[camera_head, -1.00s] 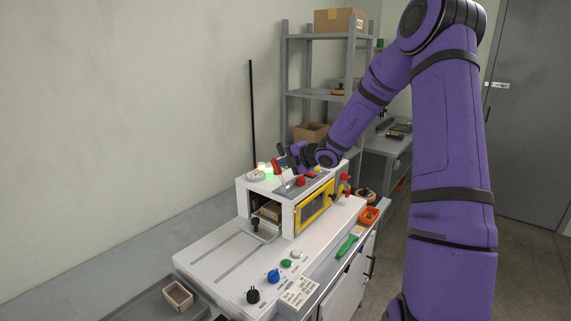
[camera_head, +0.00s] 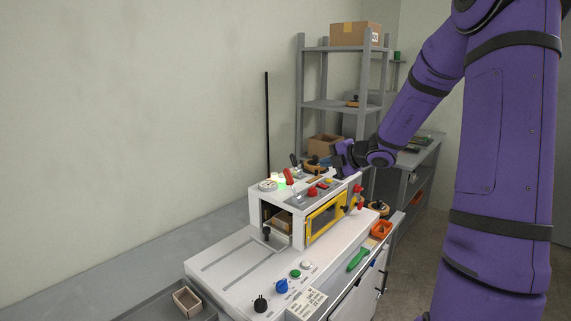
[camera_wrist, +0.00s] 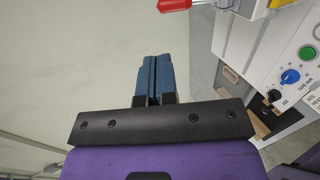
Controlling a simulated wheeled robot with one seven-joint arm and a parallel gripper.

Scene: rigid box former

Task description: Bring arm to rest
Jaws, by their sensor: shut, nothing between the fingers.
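My purple arm reaches in from the right in the head view. My gripper (camera_head: 338,160) is above and behind the back right of the white box-forming machine (camera_head: 222,262). In the wrist view the blue fingers of my gripper (camera_wrist: 153,80) are together with nothing between them. They are apart from the machine, which shows at the right of that view (camera_wrist: 240,50). A red-handled lever (camera_head: 289,175) stands on the machine's top and its red end shows at the top of the wrist view (camera_wrist: 174,4).
A yellow-framed window (camera_head: 326,217) is on the machine's side. A small open box (camera_head: 187,302) stands on the grey tray at front left. A green-handled tool (camera_head: 357,260) and an orange bin (camera_head: 381,230) lie at the right edge. A grey shelf (camera_head: 345,105) stands behind.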

